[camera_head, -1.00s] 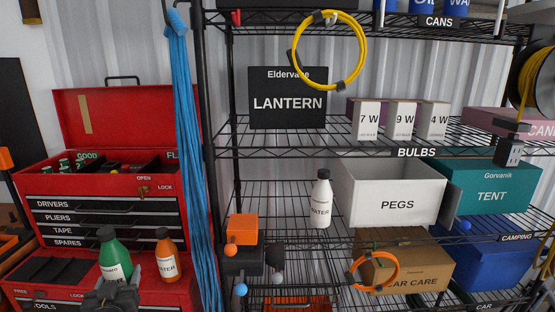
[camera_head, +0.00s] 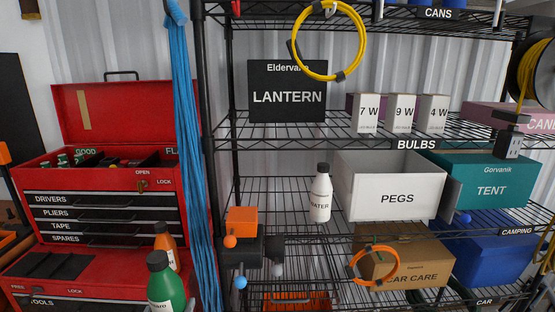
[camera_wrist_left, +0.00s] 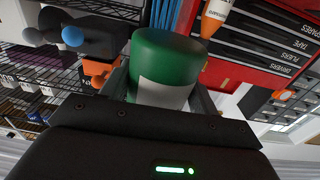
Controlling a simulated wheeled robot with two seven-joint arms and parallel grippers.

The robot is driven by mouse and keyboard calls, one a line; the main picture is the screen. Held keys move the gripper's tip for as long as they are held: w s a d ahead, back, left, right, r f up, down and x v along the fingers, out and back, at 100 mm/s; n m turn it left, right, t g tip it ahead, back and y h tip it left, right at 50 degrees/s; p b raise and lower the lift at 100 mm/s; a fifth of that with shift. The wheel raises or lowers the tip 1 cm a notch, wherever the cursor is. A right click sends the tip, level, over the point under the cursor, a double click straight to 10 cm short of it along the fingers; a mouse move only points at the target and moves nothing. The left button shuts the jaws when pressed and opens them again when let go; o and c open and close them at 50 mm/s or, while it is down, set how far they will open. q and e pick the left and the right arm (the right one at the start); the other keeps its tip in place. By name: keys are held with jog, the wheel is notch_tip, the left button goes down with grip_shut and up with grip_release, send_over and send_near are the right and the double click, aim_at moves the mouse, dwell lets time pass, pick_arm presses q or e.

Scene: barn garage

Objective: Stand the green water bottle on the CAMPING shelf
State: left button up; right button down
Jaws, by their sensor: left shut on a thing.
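The green water bottle (camera_head: 165,283) with a black cap is upright at the bottom left of the head view, in front of the red tool chest; its lower part is cut off. The left wrist view shows the green bottle (camera_wrist_left: 170,58) between the fingers of my left gripper (camera_wrist_left: 163,98), which is shut on it. The CAMPING shelf (camera_head: 290,205) is the wire shelf carrying a white water bottle (camera_head: 320,198), the white PEGS bin (camera_head: 385,190) and the teal TENT box (camera_head: 490,185). My right gripper is not in view.
An orange water bottle (camera_head: 166,243) stands on the tool chest (camera_head: 100,215), partly behind the green one. Blue rope (camera_head: 185,150) hangs by the shelf's left post (camera_head: 208,170). Bare wire shows left of the white bottle. An orange box (camera_head: 241,221) is at the shelf's left front.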

pick_arm(q)
jog(key=shift+d+r, duration=0.15)
jog(key=shift+r, duration=0.05)
dwell(0.5)
